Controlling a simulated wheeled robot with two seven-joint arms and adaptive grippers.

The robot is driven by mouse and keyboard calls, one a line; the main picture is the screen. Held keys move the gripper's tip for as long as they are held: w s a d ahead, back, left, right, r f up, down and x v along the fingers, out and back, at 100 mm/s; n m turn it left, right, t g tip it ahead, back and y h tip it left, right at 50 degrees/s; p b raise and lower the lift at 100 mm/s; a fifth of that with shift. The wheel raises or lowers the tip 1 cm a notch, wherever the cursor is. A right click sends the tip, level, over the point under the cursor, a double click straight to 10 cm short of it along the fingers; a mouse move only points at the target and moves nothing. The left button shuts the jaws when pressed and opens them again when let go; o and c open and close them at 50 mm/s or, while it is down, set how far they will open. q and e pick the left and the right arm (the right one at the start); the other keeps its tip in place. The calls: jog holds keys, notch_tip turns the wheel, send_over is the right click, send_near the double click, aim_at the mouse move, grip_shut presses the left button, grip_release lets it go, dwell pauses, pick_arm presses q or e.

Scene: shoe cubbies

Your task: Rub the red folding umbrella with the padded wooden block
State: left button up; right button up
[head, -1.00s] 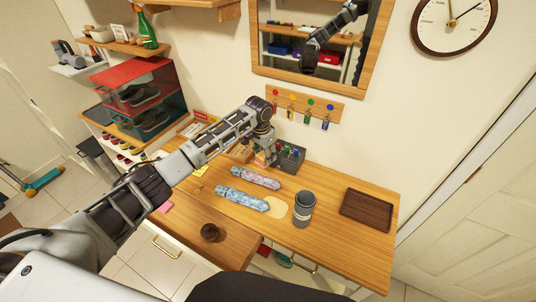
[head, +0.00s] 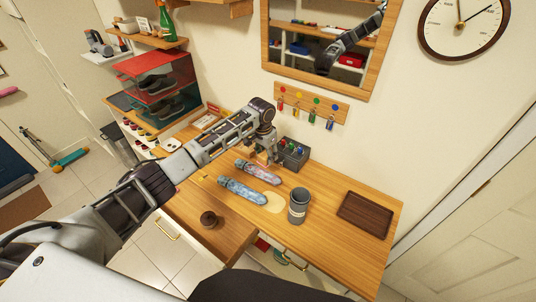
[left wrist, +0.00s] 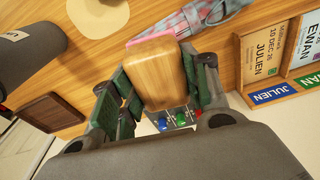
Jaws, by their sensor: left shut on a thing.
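My left gripper (head: 266,158) is shut on the padded wooden block (left wrist: 158,77), a rounded wooden piece with a pink pad along its far edge in the left wrist view. In the head view the gripper is over the back of the wooden bench, and the block is mostly hidden there. The reddish patterned folding umbrella (head: 257,173) lies on the bench just in front of the gripper. It also shows in the left wrist view (left wrist: 208,17), beyond the pink pad. I cannot tell the block's height above the bench. My right gripper is out of view.
A blue patterned umbrella (head: 242,191) lies in front of the reddish one. A grey cup (head: 298,206) and a dark tray (head: 365,215) stand to the right. A grey organizer (head: 292,154) is right beside the gripper. A dark round object (head: 209,219) sits near the front.

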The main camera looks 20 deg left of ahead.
pick_arm(q)
jog(key=shift+f, duration=0.1)
jog(key=shift+n, duration=0.3)
jog(key=shift+a+n, duration=0.1)
jog(key=shift+n, duration=0.3)
jog(key=shift+s+f, duration=0.1)
jog(key=shift+f, duration=0.05)
